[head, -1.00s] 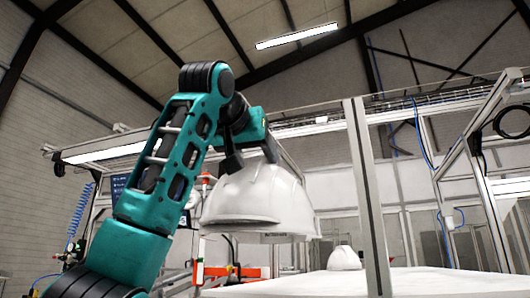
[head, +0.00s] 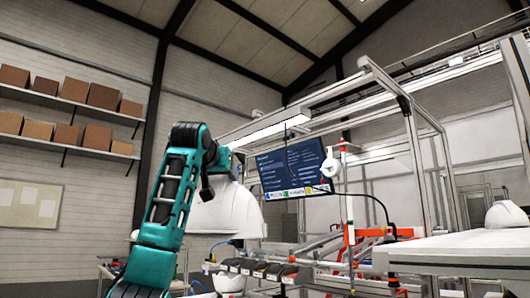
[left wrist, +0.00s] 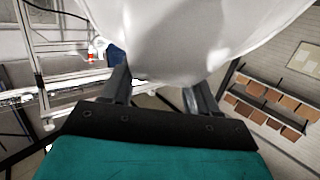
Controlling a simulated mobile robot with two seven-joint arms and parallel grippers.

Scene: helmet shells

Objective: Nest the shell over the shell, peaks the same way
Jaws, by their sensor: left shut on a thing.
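A large white helmet shell (head: 232,212) hangs from my left gripper (head: 208,188) in the head view, dome up, partly hidden by my arm. In the left wrist view the same shell (left wrist: 190,35) fills the top middle, and my left gripper (left wrist: 160,88) is shut on its edge, one finger to each side. My right gripper is not in view.
The white table (head: 450,252) is at the right. A metal frame workstation with a screen (head: 292,166) and a row of dark bins (head: 255,268) stands behind. Shelves with boxes (head: 105,95) hang on the left wall. A white rounded object (head: 228,282) is low in front.

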